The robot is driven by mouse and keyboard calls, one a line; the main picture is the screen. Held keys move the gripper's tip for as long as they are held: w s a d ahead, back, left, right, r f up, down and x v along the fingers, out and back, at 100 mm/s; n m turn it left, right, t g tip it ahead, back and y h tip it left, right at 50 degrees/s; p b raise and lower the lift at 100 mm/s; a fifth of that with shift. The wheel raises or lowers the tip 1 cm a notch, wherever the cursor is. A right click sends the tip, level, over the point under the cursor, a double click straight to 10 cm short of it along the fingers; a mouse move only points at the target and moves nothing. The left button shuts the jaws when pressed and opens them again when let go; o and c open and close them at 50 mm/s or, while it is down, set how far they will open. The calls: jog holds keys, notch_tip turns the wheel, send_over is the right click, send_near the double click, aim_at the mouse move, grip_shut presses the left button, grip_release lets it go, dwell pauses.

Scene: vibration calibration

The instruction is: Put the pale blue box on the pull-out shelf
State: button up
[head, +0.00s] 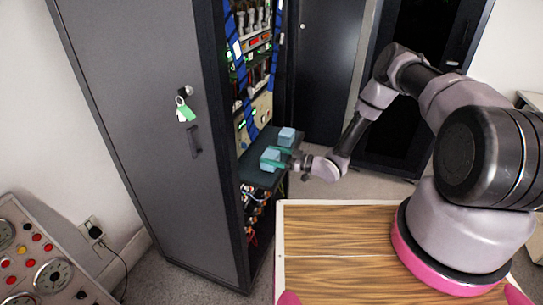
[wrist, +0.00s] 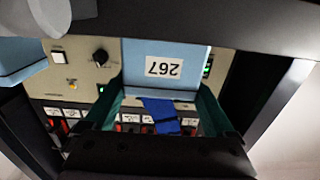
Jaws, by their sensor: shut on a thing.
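A pale blue box (head: 270,153) is between the green fingers of my gripper (head: 275,158) at the pull-out shelf (head: 258,176). In the wrist view this box (wrist: 140,52) carries a white label reading 267 upside down, and my gripper (wrist: 163,98) is shut on its sides. The box is at the shelf surface; I cannot tell whether its base touches. A second pale blue box (head: 287,134) stands farther back on the shelf, apart from the first. The dark shelf edge (wrist: 230,30) crosses the top of the wrist view.
The shelf sticks out of an open rack with panels and blue cables (head: 238,75). A grey cabinet door (head: 140,120) with a key and green tag stands left. A wooden-topped surface (head: 330,245) is in front. A control console (head: 40,255) is at lower left.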

jog(key=shift+f, duration=0.2)
jog(key=o, duration=1.2)
jog(key=shift+o, duration=0.2)
jog(key=shift+r, duration=0.15)
jog(key=v, duration=1.2)
